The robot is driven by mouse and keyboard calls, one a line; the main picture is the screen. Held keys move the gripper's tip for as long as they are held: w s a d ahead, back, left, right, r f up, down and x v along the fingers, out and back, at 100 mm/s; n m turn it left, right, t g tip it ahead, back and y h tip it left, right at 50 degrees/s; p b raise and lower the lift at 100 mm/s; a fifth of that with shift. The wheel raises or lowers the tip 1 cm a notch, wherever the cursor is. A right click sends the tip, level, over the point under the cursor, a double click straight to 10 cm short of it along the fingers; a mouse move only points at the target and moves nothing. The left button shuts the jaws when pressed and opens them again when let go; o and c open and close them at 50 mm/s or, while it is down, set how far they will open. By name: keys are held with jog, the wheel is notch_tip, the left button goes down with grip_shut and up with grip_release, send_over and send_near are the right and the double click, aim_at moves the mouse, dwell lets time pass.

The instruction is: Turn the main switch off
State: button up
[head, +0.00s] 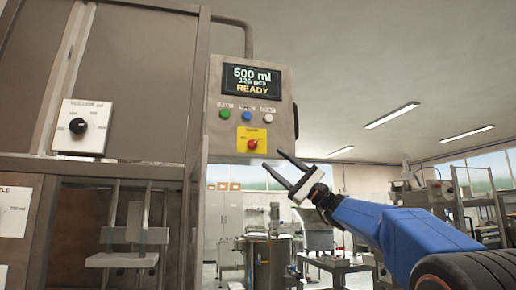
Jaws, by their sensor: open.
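The main switch (252,143) is a red rotary knob on a yellow plate at the bottom of the grey control box (213,110). Its red handle looks slanted; its label is too small to read. My gripper (272,162) comes from the lower right on my blue arm. Its two dark fingers are apart and empty, pointing up and left. The upper fingertip appears just below and right of the switch in the picture. I cannot tell how far in front of the box it is.
The box has a display (251,80) reading "500 ml", "126 pcs", "READY". Below it are green (224,113), blue (246,115) and white (268,117) buttons. A black selector knob (78,126) sits on a white plate at left. Open space lies right of the box.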

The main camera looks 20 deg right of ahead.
aim_at(255, 144)
jog(key=x, duration=0.9)
jog(key=c, duration=1)
